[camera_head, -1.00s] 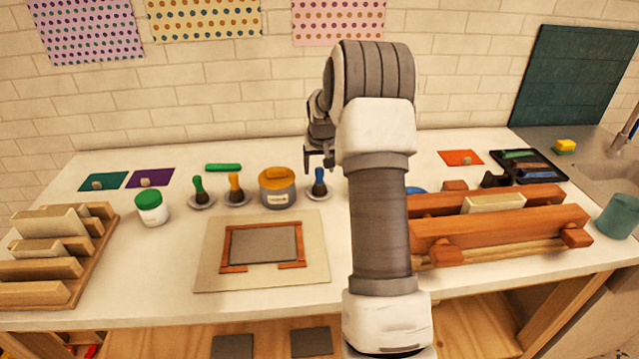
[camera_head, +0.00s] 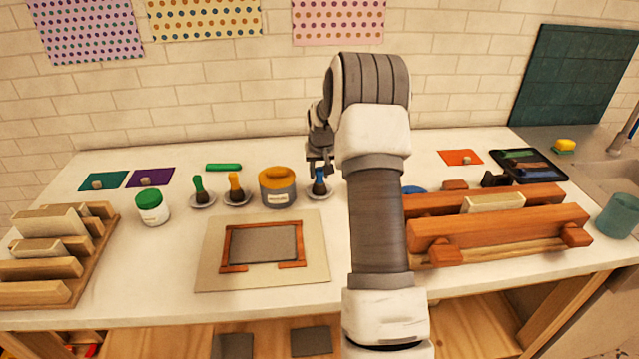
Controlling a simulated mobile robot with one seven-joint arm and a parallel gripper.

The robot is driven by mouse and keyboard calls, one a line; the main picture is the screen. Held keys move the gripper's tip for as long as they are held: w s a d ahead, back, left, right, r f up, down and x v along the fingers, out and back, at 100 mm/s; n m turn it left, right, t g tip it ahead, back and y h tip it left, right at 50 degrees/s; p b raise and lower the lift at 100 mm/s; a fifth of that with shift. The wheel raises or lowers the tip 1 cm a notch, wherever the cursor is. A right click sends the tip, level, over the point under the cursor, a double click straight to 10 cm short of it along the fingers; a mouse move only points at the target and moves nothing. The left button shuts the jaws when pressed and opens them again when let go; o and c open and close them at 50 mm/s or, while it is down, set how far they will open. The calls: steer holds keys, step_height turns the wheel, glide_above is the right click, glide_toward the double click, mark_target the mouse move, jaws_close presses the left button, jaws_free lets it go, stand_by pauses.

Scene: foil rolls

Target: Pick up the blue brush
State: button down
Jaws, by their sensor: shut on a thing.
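The blue brush (camera_head: 320,187) stands upright, dark bristles down, on a small pale dish (camera_head: 313,194) to the right of the grey tub. My gripper (camera_head: 319,171) is over it, pointing down, with its fingers shut on the upper part of the blue handle. The gripper hides most of the handle. The bristles are at the dish; I cannot tell whether they touch it.
A grey tub with an orange top (camera_head: 278,188) stands close on the left. Beyond it are a yellow brush (camera_head: 236,188) and a green brush (camera_head: 200,190) on dishes. A wooden press (camera_head: 490,225) fills the right. A framed board (camera_head: 262,275) lies in front.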

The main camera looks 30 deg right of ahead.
steer(key=shift+r, duration=0.55)
steer(key=r, duration=0.1)
steer(key=d+r, duration=0.1)
steer(key=r, duration=0.1)
steer(key=shift+s+r, duration=0.2)
steer(key=shift+r, duration=0.1)
steer(key=s+d+r, duration=0.5)
steer(key=d+r, duration=0.1)
steer(key=d, duration=0.3)
steer(key=shift+s+r, duration=0.15)
steer(key=shift+s, duration=0.05)
